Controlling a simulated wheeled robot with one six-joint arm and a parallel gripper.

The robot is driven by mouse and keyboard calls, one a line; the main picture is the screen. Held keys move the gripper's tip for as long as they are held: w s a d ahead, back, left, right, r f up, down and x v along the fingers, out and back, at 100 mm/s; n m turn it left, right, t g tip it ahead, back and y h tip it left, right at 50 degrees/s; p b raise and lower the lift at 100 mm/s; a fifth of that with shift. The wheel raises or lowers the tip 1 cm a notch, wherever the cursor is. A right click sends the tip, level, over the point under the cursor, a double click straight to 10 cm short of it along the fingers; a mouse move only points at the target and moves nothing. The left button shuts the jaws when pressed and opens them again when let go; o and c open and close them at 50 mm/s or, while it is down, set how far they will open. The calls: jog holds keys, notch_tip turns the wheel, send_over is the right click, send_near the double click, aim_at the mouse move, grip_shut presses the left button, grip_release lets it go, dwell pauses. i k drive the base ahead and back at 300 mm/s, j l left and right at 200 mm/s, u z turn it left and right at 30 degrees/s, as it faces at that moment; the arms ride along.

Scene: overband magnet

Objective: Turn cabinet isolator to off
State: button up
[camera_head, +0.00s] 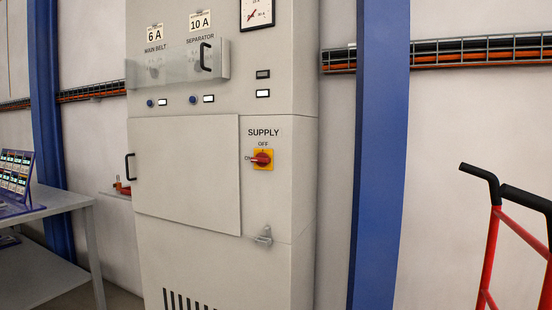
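The cabinet (274,210) is a tall light-grey box in the middle of the head view. Its isolator (262,159) is a red rotary handle on a yellow square plate, under the label SUPPLY (264,132). OFF is printed above the plate and ON to its left. The red handle lies roughly level, with its end toward the ON mark. My gripper is not in view.
A closed door (185,175) with a black handle (130,167) is left of the isolator. A clear cover (178,63) sits above. A hasp (263,236) sticks out below. A table (60,211) stands left, a red hand truck (490,255) right.

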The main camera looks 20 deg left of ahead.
aim_at(261, 160)
jog(key=i+j, duration=0.15)
jog(key=j, duration=0.3)
jog(key=i+j+z, duration=0.1)
jog(key=j, duration=0.35)
jog(key=i+j, duration=0.2)
jog(key=j, duration=0.25)
jog(key=i+j, duration=0.1)
jog(key=j, duration=0.35)
jog(key=i+j+z, duration=0.1)
jog(key=j, duration=0.35)
jog(key=i+j, duration=0.15)
jog(key=j, duration=0.3)
jog(key=i+j, duration=0.15)
jog(key=j, duration=0.3)
jog(key=z, duration=0.05)
